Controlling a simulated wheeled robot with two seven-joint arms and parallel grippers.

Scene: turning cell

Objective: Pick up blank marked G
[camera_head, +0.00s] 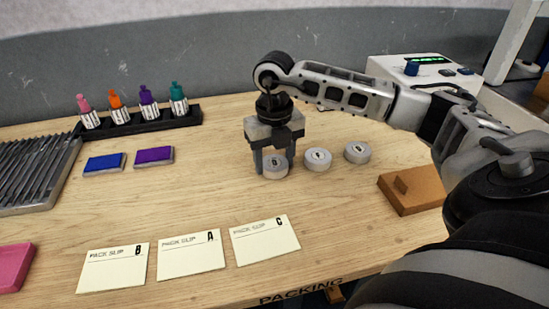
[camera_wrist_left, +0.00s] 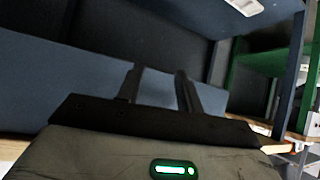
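Three round grey blanks stand in a row on the table in the head view: a left one (camera_head: 275,167), a middle one (camera_head: 318,159) and a right one (camera_head: 358,152). Their top letters are too small to read surely, so I cannot tell which is G. My right gripper (camera_head: 274,170) points down over the left blank, one finger on each side of it. The fingers stand apart, and I see no clear contact; the blank appears to rest on the table. My left gripper (camera_wrist_left: 160,72) shows only in the left wrist view, with fingers apart and nothing between them.
A brown block (camera_head: 412,190) lies right of the blanks under my right arm. Pack slips B (camera_head: 112,268), A (camera_head: 190,255) and C (camera_head: 264,241) lie in front. Blue (camera_head: 104,163) and purple (camera_head: 154,156) pads and a bottle rack (camera_head: 150,122) are at left. A machine (camera_head: 425,70) stands behind right.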

